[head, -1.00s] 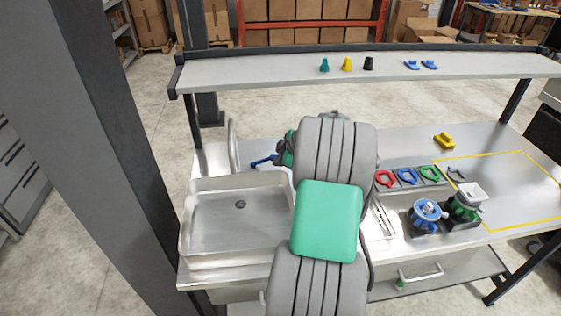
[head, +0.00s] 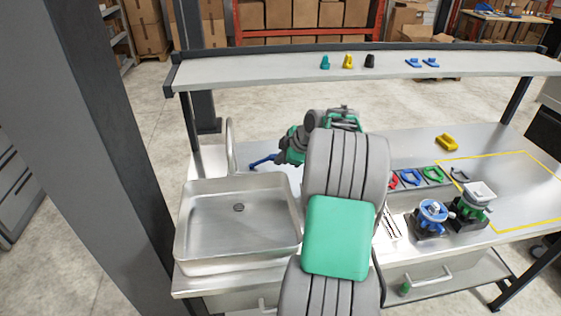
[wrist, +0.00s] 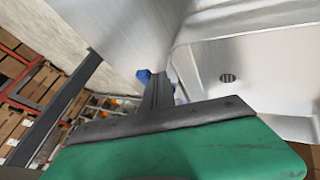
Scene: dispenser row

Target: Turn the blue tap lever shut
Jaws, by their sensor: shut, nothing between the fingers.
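The blue tap lever (head: 263,161) lies low at the back right of the sink, pointing left in the head view. The curved metal tap spout (head: 230,145) rises to its left. My gripper shows green and dark just right of the lever; its fingertips cannot be made out there. In the wrist view my gripper (wrist: 157,78) is shut and empty, its dark fingers close to the lever. Blue parts of the lever (wrist: 143,76) show on both sides of the fingers, which hide its middle. I cannot tell whether they touch.
The steel sink basin (head: 238,222) is in front of the lever, with its drain (wrist: 228,77) in the wrist view. A raised shelf (head: 300,72) with small coloured parts runs along the back. Coloured rings and two blue-and-green valve units (head: 432,212) stand at right.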

